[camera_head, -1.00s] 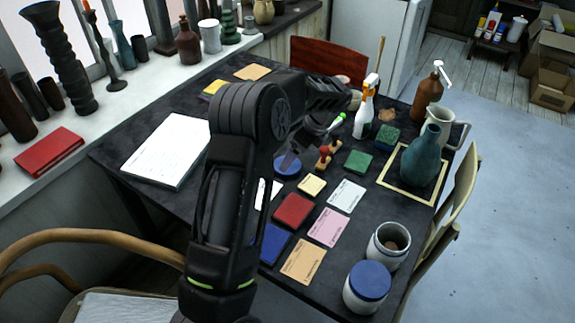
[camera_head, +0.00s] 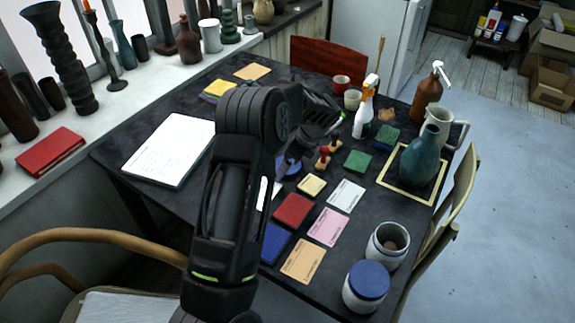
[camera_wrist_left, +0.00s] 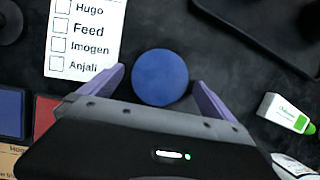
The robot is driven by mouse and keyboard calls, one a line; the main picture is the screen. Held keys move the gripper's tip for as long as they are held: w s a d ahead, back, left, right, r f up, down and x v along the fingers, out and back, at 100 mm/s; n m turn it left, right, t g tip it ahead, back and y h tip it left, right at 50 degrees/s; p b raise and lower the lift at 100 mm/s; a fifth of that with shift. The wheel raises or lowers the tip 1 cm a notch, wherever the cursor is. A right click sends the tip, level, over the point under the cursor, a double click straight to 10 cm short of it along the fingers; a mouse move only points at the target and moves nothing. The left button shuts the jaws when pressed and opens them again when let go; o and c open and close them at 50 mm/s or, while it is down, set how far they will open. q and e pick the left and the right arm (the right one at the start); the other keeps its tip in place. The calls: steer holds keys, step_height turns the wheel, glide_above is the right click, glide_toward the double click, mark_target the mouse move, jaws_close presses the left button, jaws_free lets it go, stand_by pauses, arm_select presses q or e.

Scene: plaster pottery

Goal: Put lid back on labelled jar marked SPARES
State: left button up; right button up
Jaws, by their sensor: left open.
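A round blue lid (camera_wrist_left: 160,77) lies flat on the dark table. In the head view the lid (camera_head: 292,172) is partly hidden by my left gripper (camera_head: 285,163). In the left wrist view my left gripper (camera_wrist_left: 158,79) is open, with its purple fingers on either side of the lid and gaps showing between. No label is readable on either jar. My right gripper is not in view.
A paper list (camera_wrist_left: 85,38) and a white glue-like tube with a green cap (camera_wrist_left: 286,113) flank the lid. Stamps (camera_head: 324,158), a red pad (camera_head: 294,210) and cards (camera_head: 327,227) lie between lid and jars. A teal vase (camera_head: 421,158) stands at the right.

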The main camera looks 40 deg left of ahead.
arm_select(q)
steer(key=shift+c, duration=0.2)
steer(key=c, duration=1.3)
steer(key=shift+r, duration=0.1)
step_height(320, 180, up, 10)
steer(key=shift+f+b, duration=0.1)
steer(key=shift+b, duration=0.25)
